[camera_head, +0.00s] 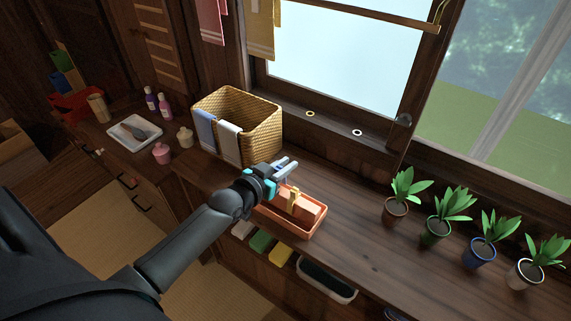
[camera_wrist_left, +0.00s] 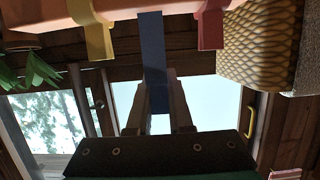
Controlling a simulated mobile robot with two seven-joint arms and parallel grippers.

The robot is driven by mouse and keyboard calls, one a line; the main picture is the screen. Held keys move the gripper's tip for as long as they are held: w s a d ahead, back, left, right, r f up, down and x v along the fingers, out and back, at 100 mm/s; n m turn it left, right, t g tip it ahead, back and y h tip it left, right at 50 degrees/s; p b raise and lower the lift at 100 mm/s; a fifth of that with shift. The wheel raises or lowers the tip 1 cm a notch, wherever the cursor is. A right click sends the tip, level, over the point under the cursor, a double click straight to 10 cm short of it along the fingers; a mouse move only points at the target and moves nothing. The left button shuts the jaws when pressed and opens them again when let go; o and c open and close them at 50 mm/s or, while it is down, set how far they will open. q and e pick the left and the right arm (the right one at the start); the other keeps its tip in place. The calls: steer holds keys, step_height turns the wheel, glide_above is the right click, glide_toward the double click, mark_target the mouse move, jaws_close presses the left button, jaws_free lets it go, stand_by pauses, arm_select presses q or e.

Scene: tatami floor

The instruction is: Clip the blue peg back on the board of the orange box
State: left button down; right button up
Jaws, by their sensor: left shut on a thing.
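The orange box (camera_head: 318,233) stands on the dark wooden counter, with a light orange board (camera_head: 309,208) in it. A yellow peg (camera_head: 295,198) sits on the board. My left gripper (camera_head: 287,168) is over the box's back end. In the left wrist view my left gripper (camera_wrist_left: 159,105) is shut on the blue peg (camera_wrist_left: 153,48). The peg reaches up to the board (camera_wrist_left: 50,16), between a yellow peg (camera_wrist_left: 96,38) and a red peg (camera_wrist_left: 211,28). I cannot tell whether it touches the board. My right gripper is not in view.
A wicker basket (camera_head: 262,126) with cloths over its rim stands just behind and left of the box. Several potted plants (camera_head: 396,207) line the counter at the right. A white tray (camera_head: 119,141) lies far left. The counter between box and plants is clear.

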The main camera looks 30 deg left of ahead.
arm_select(q)
steer(key=shift+f+b, duration=1.6)
steer(key=shift+f, duration=0.8)
stand_by(1.4)
steer(key=c, duration=0.7)
jaws_free()
steer(key=shift+c, duration=0.2)
steer(key=shift+o, duration=0.3)
steer(key=o, duration=0.4)
step_height(320, 180, up, 6)
steer(key=p, duration=0.6)
steer(key=shift+p, duration=0.3)
